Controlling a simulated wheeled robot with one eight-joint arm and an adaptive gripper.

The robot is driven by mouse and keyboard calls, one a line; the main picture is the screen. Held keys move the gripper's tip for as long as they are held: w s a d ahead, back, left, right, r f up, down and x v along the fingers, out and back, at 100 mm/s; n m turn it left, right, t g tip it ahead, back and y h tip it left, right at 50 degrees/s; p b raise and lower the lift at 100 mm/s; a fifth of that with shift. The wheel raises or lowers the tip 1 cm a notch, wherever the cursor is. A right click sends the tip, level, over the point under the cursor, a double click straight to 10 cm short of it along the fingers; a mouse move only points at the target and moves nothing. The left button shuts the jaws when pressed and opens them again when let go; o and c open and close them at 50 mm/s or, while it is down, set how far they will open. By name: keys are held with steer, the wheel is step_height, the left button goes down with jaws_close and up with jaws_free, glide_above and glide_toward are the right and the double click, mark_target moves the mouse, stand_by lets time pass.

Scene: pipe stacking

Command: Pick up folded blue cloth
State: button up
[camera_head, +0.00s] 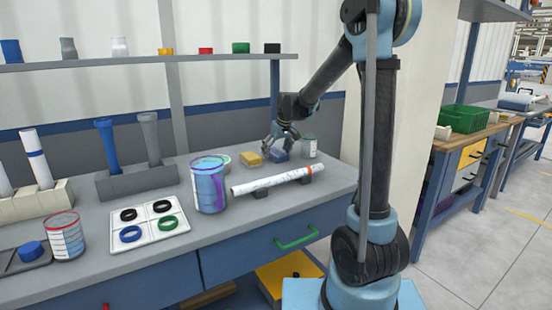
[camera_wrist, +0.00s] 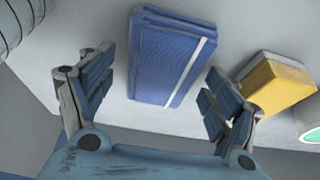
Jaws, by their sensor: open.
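The folded blue cloth (camera_wrist: 165,60) has a white stripe along one side and lies flat on the grey table in the wrist view. In the head view the blue cloth (camera_head: 279,155) is small and partly covered by my gripper (camera_head: 279,143), which is above it. In the wrist view my gripper (camera_wrist: 158,105) is open and empty. One finger is to the left of the cloth and one to the right, with the cloth a little beyond the fingertips. No contact with the cloth shows.
A yellow block (camera_wrist: 275,85) lies close to the right finger; it also shows in the head view (camera_head: 251,158). A ribbed can (camera_head: 309,147) stands right of the cloth. A white pipe (camera_head: 270,181) on black supports and a blue-and-purple container (camera_head: 208,187) stand nearer the front.

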mark_target(276, 153)
steer(key=c, duration=1.1)
steer(key=shift+c, duration=0.2)
steer(key=shift+r, duration=0.1)
step_height(276, 153, up, 10)
steer(key=shift+o, duration=0.6)
